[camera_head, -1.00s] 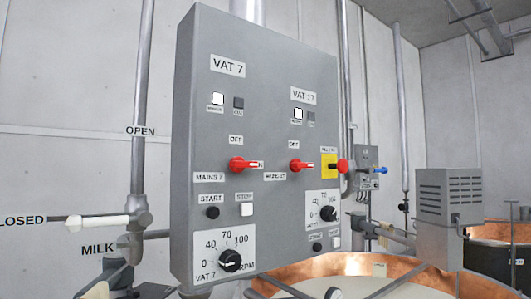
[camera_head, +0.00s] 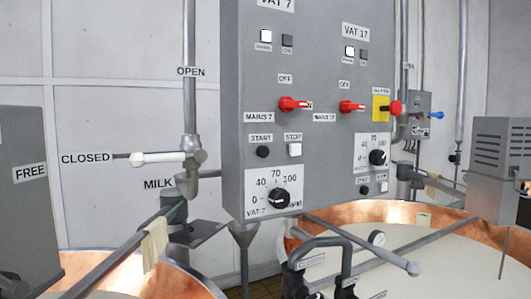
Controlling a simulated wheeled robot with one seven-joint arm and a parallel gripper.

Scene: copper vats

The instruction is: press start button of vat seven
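The grey control panel (camera_head: 330,100) hangs in the middle of the head view, its top cut off by the frame. Its left column is for vat seven, with the VAT 7 label (camera_head: 276,4) at the top edge. The vat seven start button (camera_head: 263,152) is a small round black button under the START label (camera_head: 261,139). The VAT 7 speed dial (camera_head: 279,198) is below. I cannot make out my gripper in this view, and nothing covers the start button.
The right column has the VAT 17 controls, with a small black start button (camera_head: 364,190). Red mains switches (camera_head: 292,104) stick out above. Copper vats (camera_head: 450,222) stand below. Dark curved handles (camera_head: 343,262) and a slanting bar (camera_head: 365,246) rise in front, under the panel.

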